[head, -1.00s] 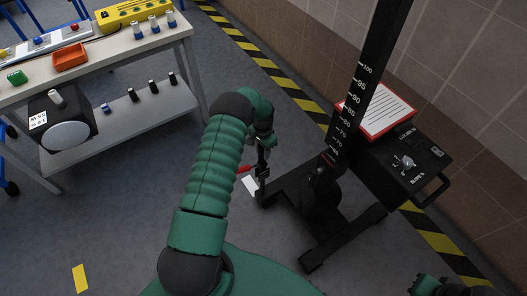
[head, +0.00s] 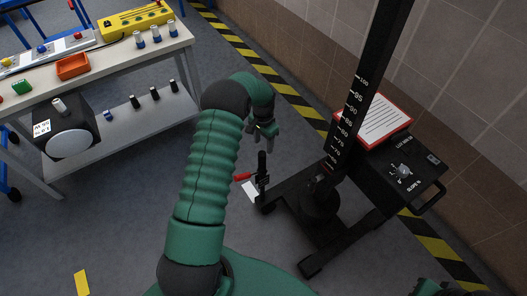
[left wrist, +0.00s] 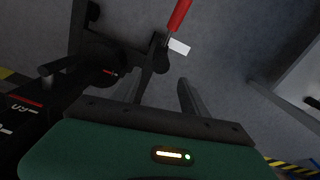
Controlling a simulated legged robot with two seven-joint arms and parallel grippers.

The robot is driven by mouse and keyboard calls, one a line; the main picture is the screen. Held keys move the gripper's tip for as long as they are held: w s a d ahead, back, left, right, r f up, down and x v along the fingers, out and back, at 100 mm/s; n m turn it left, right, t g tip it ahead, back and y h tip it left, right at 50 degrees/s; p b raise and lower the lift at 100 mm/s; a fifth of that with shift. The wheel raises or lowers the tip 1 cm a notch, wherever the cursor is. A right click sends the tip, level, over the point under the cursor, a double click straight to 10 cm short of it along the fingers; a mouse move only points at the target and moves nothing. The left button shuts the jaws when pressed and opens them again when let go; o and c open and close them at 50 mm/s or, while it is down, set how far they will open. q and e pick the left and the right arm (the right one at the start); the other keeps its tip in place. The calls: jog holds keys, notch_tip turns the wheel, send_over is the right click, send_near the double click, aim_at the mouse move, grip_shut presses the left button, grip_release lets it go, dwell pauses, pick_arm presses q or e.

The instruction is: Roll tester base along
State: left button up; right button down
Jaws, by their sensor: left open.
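The tester base (head: 347,237) is a black frame with low legs on the floor at the right of the head view. It carries an upright black column (head: 362,85) with a white number scale and a box with a handle (head: 430,197). At its near left leg end stand a short upright black post (head: 262,168) and a red lever (head: 242,177). The red lever (left wrist: 179,14) also shows in the left wrist view. My left gripper (head: 262,142) is open and empty, above and apart from the post. Its two fingers (left wrist: 163,88) show in the left wrist view.
A workbench (head: 130,52) with a lower shelf stands at the left, holding several small items. A tiled wall (head: 460,90) and yellow-black floor tape (head: 285,92) run behind the tester. A white patch (head: 250,190) lies by the red lever.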

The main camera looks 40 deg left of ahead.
pick_arm(q)
notch_tip(320, 180, up, 6)
jog(key=shift+f+p, duration=0.15)
jog(key=shift+p, duration=0.2)
